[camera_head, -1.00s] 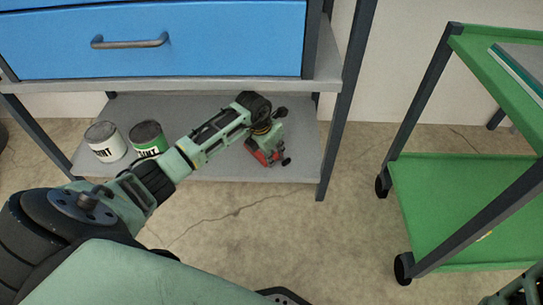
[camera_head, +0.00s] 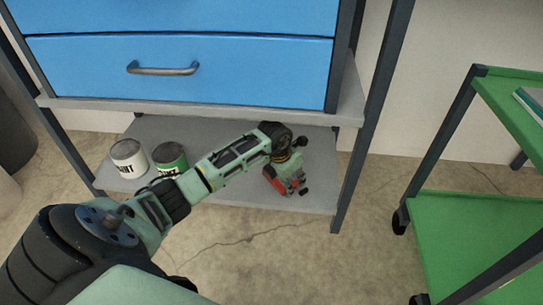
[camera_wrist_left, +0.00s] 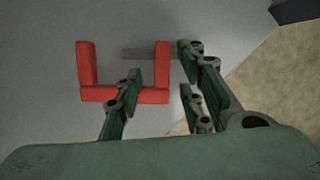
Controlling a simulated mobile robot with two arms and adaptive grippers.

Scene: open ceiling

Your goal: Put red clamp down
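The red clamp (camera_wrist_left: 124,95) is a square-cornered U with a grey rod (camera_wrist_left: 140,53), seen over the grey shelf in the left wrist view. In the head view, only a bit of its red (camera_head: 275,184) shows beside my left gripper (camera_head: 290,182). The fingers of my left gripper (camera_wrist_left: 160,82) are apart, one on each side of the clamp's right arm, with gaps visible. One finger overlaps the clamp's bottom bar. Whether the clamp rests fully on the shelf is hard to tell. My right gripper is out of view.
The low grey shelf (camera_head: 225,187) lies under a blue drawer unit (camera_head: 180,75). A white paint can (camera_head: 128,158) and a green-labelled can (camera_head: 169,160) stand on its left. Dark posts frame the shelf. A green cart (camera_head: 465,235) stands at right, with floor between.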

